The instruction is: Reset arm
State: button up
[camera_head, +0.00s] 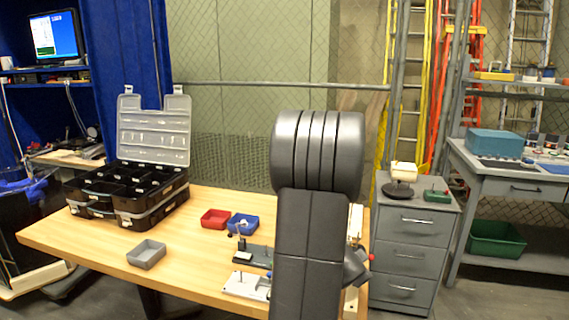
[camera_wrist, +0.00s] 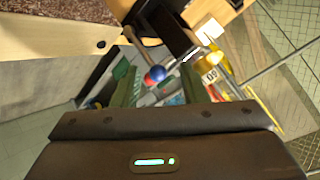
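My arm (camera_head: 312,230) stands upright in the middle of the head view, and it hides my gripper there. In the wrist view my gripper (camera_wrist: 160,85) shows its dark housing at the bottom, with a small lit indicator. Its two greenish fingers stand apart with a gap between them. I see nothing held in the gap; a blue ball (camera_wrist: 158,73) and a red ball (camera_wrist: 149,80) show through it, seemingly farther off. The wrist view is strongly tilted.
The wooden table (camera_head: 190,255) carries an open black case (camera_head: 130,195), a red bin (camera_head: 215,219), a blue bin (camera_head: 243,224), a grey bin (camera_head: 147,254) and a small fixture (camera_head: 245,285) beside my arm. A grey drawer cabinet (camera_head: 412,250) stands right. Table space between case and bins is clear.

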jog(key=shift+w+a+f+n+h+p, duration=0.15)
jog(key=shift+a+n+h+p, duration=0.65)
jog(key=shift+p, duration=0.9)
